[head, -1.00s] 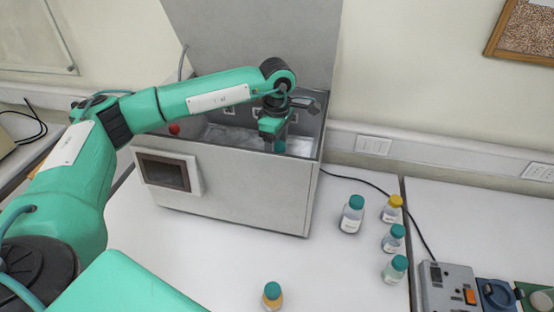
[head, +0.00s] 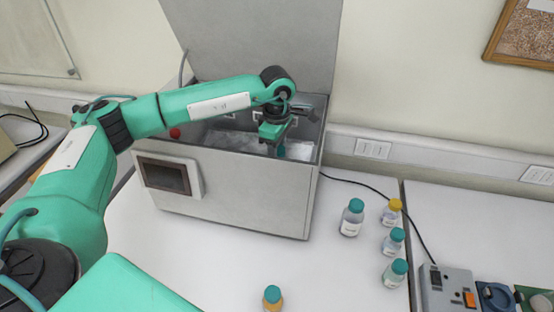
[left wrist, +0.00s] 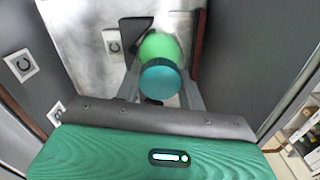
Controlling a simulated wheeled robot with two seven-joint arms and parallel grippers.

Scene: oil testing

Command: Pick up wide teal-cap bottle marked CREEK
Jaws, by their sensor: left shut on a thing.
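My left gripper (head: 278,147) reaches down into the open grey bath box (head: 245,190). In the left wrist view it is shut on a bottle with a teal cap (left wrist: 160,80) and a green body (left wrist: 160,46), held between the two fingers. In the head view only a bit of this bottle's teal (head: 281,152) shows below the gripper. Its label is hidden, so I cannot read a name on it. A larger teal-cap bottle (head: 351,219) stands upright on the table right of the box; its label is too small to read. My right gripper is not in view.
Two smaller teal-cap bottles (head: 393,241) (head: 395,273) and a yellow-cap bottle (head: 391,212) stand at the right. A teal-cap bottle with amber contents (head: 272,299) stands at the front. The box's raised lid (head: 260,40) is behind my arm. A grey device (head: 448,290) is at lower right.

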